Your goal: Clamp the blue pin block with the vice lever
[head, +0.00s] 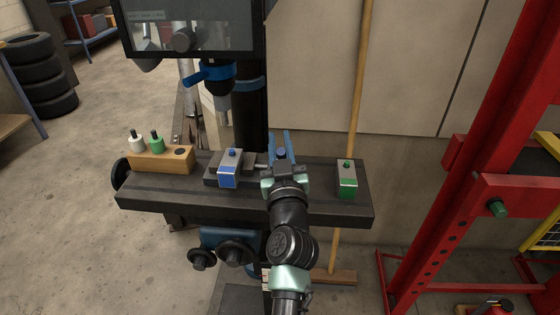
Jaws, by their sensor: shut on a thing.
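The blue pin block (229,175), a grey block with a blue front patch and a blue pin on top, sits upright at the vice (212,168) on the dark machine table. Whether the jaw touches it is too small to tell. A short metal rod (259,167) runs from the vice's right side towards my gripper (281,150). My gripper is right of the block, pointing away from me, and shut on the vice lever (281,154). Only a blue rounded part of the lever shows; my gripper and wrist hide the rest.
A green-marked pin block (347,182) stands on the machine table's (320,204) right end. A wooden holder (160,160) with a white and a green pin is at the left. The drill head (215,75) hangs above the vice. A red frame (455,160) stands at right.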

